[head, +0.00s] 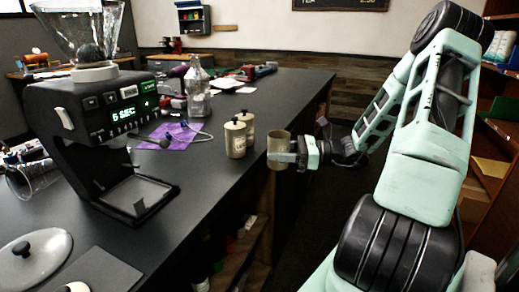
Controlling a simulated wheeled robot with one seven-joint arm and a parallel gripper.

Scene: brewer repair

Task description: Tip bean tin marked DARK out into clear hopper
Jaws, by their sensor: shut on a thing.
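My gripper (290,157) is shut on a beige tin (279,145), held upright just off the right edge of the counter. I see no lid or knob on this tin, and its marking is too small to read. The clear hopper (62,22) sits on top of the black grinder (85,112) at the left, with its wide mouth up and cut off by the frame's top. Something dark shows in its base. My gripper and the tin are well to the right of the hopper and lower than it.
Two lidded beige tins (235,140) stand near the counter's (285,95) right edge, between my gripper and the grinder. A round grey lid (35,262) with a black knob lies front left.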

